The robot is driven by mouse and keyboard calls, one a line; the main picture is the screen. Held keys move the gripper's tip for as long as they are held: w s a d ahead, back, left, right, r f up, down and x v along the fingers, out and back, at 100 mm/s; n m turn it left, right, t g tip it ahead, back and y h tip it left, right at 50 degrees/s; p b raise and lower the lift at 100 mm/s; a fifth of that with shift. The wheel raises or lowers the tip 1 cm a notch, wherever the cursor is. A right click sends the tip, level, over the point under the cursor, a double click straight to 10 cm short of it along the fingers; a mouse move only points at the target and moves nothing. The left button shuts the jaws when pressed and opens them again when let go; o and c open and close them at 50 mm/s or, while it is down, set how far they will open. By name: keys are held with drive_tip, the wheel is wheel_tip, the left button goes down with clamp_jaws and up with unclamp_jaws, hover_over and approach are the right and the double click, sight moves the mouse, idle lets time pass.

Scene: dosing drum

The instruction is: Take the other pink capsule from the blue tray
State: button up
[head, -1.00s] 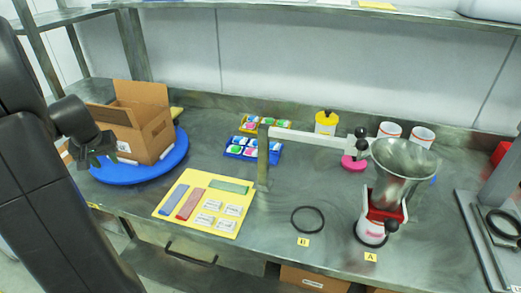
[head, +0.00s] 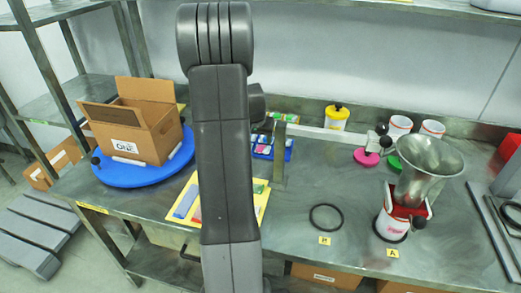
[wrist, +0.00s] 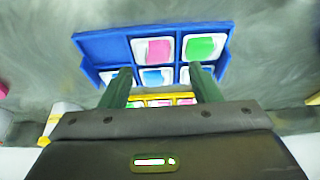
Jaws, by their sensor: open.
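The blue tray (wrist: 92,48) fills the upper middle of the wrist view, with capsules in white-lined compartments. A pink capsule (wrist: 153,50) lies in its top middle compartment, with a green capsule (wrist: 203,47) to the right and a blue capsule (wrist: 157,77) below. The top left compartment looks empty. My gripper (wrist: 161,80) is open and empty, its two fingers apart over the tray's lower row and partly hiding the outer compartments.
A yellow tray (wrist: 186,101) with capsules lies close beside the blue one. The carton (head: 135,125) sits on a blue turntable (head: 115,172) at left. A funnel (head: 430,155) stands at right.

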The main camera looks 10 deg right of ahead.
sight(262, 148)
drive_tip(key=x, duration=0.5)
drive_tip(key=shift+s+d+p, duration=0.25)
drive_tip(key=shift+d+p, duration=0.15)
drive_tip(key=shift+f, duration=0.15)
drive_tip(key=shift+s, duration=0.1)
